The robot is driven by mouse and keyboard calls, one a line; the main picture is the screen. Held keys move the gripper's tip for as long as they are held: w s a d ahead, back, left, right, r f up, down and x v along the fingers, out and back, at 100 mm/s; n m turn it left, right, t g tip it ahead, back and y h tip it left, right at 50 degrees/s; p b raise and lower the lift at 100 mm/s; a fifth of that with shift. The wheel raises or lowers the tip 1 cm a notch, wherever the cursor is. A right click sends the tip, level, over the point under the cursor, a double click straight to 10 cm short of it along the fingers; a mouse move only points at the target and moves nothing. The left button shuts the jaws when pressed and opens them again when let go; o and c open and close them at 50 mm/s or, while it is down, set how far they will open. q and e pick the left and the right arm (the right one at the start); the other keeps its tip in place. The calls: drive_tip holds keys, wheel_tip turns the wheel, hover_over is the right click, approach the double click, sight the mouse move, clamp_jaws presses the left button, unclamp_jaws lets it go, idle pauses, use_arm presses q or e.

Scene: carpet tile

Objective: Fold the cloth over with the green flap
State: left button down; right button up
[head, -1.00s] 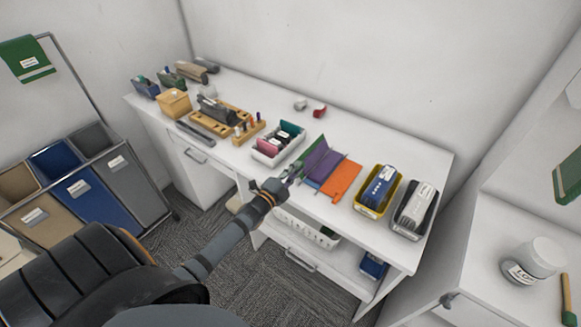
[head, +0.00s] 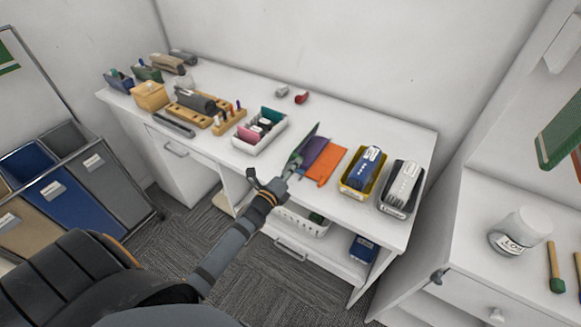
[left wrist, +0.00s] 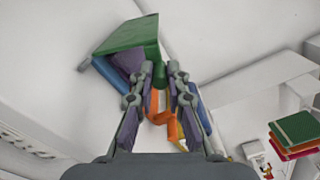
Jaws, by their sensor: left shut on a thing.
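The cloth lies on the white desk in colored panels. Its orange panel (head: 328,166) lies flat at the right, with a purple panel (head: 314,151) beside it. The green flap (head: 303,146) stands up at a tilt at the left and hides part of the purple. My left gripper (head: 285,174) is at the front end of the flap, shut on it. In the left wrist view the green flap (left wrist: 128,36) rises beyond the fingertips (left wrist: 160,75), with purple, blue and orange around it. The exact grip is partly hidden. My right gripper is not in view.
A white bin (head: 260,130) with small items stands left of the cloth. A yellow bin (head: 346,187) and a dark bin (head: 388,207) stand close on its right. The desk behind the cloth is mostly clear, with a small red item (head: 301,98) near the wall.

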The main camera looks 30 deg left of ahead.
use_arm(q)
drive_tip(key=shift+d+f+m, duration=0.15)
drive_tip(key=shift+m, duration=0.25)
drive_tip(key=c, duration=1.3)
unclamp_jaws()
drive_tip(key=shift+c, duration=0.2)
drive_tip(key=s, duration=1.2)
drive_tip(key=shift+a, duration=0.45)
